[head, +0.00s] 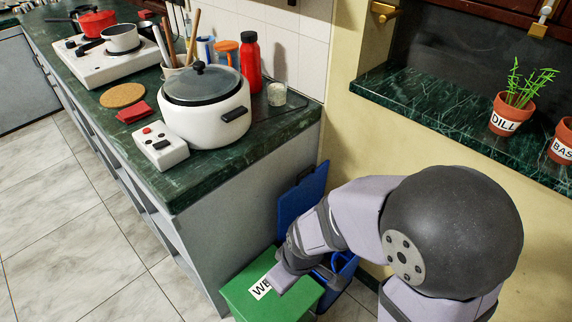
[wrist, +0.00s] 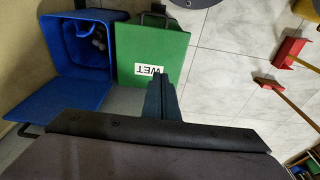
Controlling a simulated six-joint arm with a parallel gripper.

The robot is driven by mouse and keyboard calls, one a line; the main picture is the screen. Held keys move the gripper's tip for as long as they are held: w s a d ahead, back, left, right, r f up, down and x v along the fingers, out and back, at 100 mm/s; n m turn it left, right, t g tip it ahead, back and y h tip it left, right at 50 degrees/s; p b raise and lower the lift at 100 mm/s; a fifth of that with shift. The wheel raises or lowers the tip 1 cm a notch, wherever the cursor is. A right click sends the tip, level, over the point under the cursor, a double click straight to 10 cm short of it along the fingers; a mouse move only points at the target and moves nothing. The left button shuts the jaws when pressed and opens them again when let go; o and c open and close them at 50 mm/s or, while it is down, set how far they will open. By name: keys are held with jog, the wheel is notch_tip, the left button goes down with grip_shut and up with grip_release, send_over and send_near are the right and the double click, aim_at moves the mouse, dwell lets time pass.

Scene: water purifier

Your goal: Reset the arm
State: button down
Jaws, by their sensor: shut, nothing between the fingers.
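My gripper (wrist: 158,80) is shut and empty; its dark fingers show in the wrist view. They overlap the near edge of a green bin lid (wrist: 178,42) with a white WET label, and I cannot tell whether they touch it. In the head view my arm reaches down, and its end covers part of the label on the green lid (head: 240,299). A blue bin (wrist: 80,18) stands beside the green one with its lid (wrist: 62,105) open. Something small and pale lies inside it.
The counter (head: 190,187) holds a white pot (head: 203,122), a white switch box (head: 150,147) and a stove (head: 105,55). Potted plants, one labelled DILL (head: 505,118), stand on the sill.

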jog(key=s+d+m+g+h, duration=0.1)
jog(key=s+d+m+g, duration=0.25)
jog(key=s, duration=0.35)
jog(key=w+d+r+m+t, duration=0.1)
jog(key=w+d+r+m, duration=0.15)
jog(key=d, duration=0.25)
jog(key=w+d+r+m+t, duration=0.1)
jog(key=d+r+m, duration=0.2)
jog(key=d, duration=0.2)
notch_tip(320, 180, up, 21)
jog(key=p, duration=2.1)
jog(key=shift+d+r, duration=0.2)
jog(key=shift+w, duration=0.1)
